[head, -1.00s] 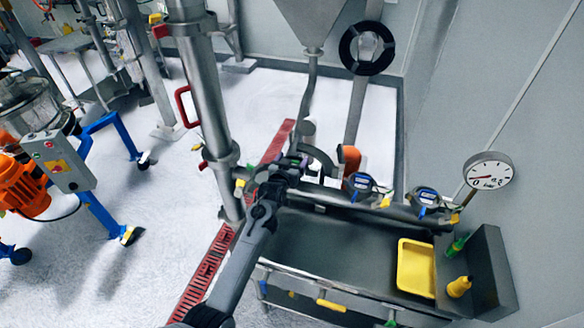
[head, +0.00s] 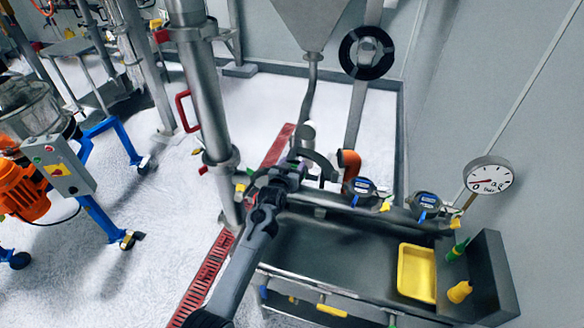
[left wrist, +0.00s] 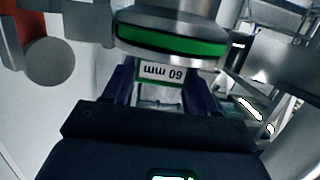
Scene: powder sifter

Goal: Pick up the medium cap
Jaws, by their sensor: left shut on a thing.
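A metal cap (left wrist: 170,22) with a green band and a label tab reading "60 mm" upside down shows in the left wrist view. My left gripper (left wrist: 162,75) is shut on its tab, with a dark finger on each side. In the head view, my left gripper (head: 289,170) is beside a curved grey part above the back left of the dark bench; the cap is hard to make out there. The frames do not show the cap's size against other caps. My right gripper is not in view.
The dark bench (head: 335,256) holds a yellow tray (head: 417,273) and a yellow-topped bottle (head: 458,291). Two blue-faced devices (head: 363,187) sit on its back rail. A tall steel column (head: 206,100) stands left of my gripper, and an orange elbow (head: 349,163) to its right.

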